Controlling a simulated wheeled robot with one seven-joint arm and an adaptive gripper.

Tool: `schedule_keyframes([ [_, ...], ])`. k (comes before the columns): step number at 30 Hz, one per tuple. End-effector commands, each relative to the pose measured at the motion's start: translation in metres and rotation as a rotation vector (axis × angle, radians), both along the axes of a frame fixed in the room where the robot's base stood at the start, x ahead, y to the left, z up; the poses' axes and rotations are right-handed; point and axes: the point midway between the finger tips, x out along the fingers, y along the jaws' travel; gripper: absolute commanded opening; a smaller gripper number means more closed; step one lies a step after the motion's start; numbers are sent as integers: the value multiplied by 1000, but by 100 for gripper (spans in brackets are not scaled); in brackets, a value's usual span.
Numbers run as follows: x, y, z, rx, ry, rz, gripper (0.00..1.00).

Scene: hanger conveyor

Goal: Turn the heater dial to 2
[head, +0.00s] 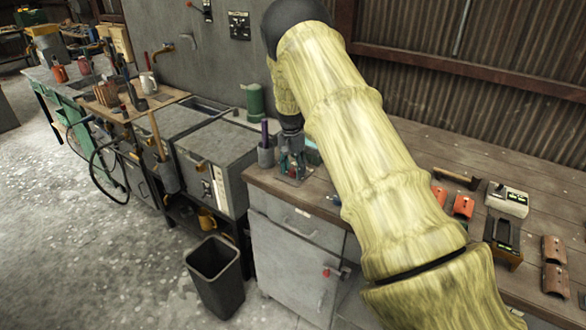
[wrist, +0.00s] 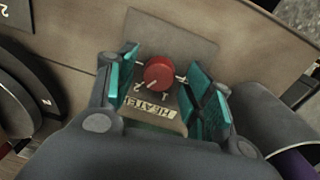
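The heater dial (wrist: 158,73) is a round red knob on a grey plate with a label reading HEATER (wrist: 150,107), upside down in the wrist view. Marks 1 and 2 show beside the knob on the label side. A pale mark on the knob's rim faces that side, but I cannot tell which number it points to. My gripper (wrist: 164,76) is open, its teal fingers on either side of the knob with gaps visible. In the head view my gripper (head: 292,164) is low over the bench's left end; the dial cannot be made out there.
A grey holder with a purple item (head: 265,152) stands just left of my gripper on the wooden bench (head: 400,150). A green cylinder (head: 255,102) is behind it. Orange and brown pieces and a pale device (head: 507,199) lie to the right. A dark bin (head: 214,275) stands on the floor.

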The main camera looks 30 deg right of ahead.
Motion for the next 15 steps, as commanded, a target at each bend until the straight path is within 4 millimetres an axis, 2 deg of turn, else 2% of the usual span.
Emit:
schedule_keyframes([
  [8, 0, 0, 1, 0, 0, 0, 52],
  [11, 1, 0, 7, 0, -1, 0, 52],
  [15, 2, 1, 25, 0, -2, 0, 52],
])
